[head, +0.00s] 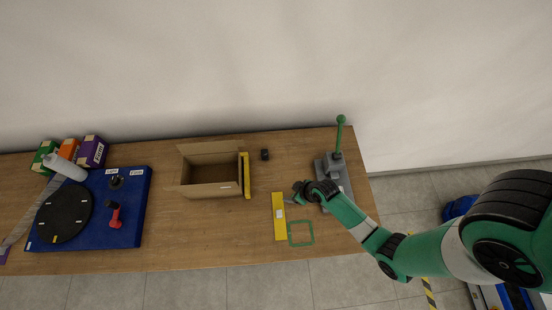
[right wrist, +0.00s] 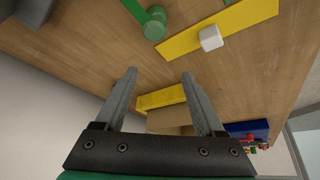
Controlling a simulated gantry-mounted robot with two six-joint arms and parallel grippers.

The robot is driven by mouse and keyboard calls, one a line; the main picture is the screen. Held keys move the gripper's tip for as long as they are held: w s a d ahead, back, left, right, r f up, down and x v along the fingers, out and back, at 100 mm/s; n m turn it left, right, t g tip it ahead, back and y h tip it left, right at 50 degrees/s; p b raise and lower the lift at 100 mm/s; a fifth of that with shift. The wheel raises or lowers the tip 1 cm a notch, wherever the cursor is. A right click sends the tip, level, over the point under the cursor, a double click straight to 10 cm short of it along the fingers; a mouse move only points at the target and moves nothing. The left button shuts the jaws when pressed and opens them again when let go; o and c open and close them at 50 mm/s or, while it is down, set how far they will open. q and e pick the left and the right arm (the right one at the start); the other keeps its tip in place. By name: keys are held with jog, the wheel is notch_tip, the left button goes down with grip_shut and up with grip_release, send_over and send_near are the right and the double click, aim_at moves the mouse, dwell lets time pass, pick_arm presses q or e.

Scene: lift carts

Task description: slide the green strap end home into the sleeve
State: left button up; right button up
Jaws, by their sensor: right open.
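My right gripper (head: 296,193) is open and empty above the table beside the yellow strip (head: 279,222). In the right wrist view its two fingers (right wrist: 160,88) are spread with nothing between them. A small white block (right wrist: 210,38) sits on the yellow strip. A green rounded piece with a thin green bar (right wrist: 153,25) shows near the strip; I cannot tell whether it is the strap end. A flat green outline (head: 300,233) lies on the table. I cannot make out the sleeve. My left gripper is not in view.
A grey fixture (head: 330,172) with an upright green lever (head: 339,134) stands behind my right gripper. An open cardboard box (head: 211,190), a yellow bar (head: 246,176) and a small black block (head: 265,154) lie left. A blue board (head: 128,228) is farther left. The table's front middle is clear.

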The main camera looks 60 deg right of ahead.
pick_arm(q)
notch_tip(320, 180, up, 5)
jog(key=p, duration=0.2)
pick_arm(e)
jog(key=s+r+g, duration=0.1)
jog(key=s+r, duration=0.2)
jog(key=s, duration=0.3)
jog(key=shift+m, duration=0.4)
jog(key=b+x, duration=0.9)
jog(key=x, duration=0.2)
jog(key=shift+w+d+f, duration=0.15)
jog(key=shift+w+f, duration=0.25)
jog(key=shift+f, duration=0.15)
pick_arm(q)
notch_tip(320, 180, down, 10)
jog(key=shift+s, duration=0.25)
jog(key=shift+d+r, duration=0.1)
pick_arm(e)
jog(key=shift+c, duration=0.3)
grip_shut()
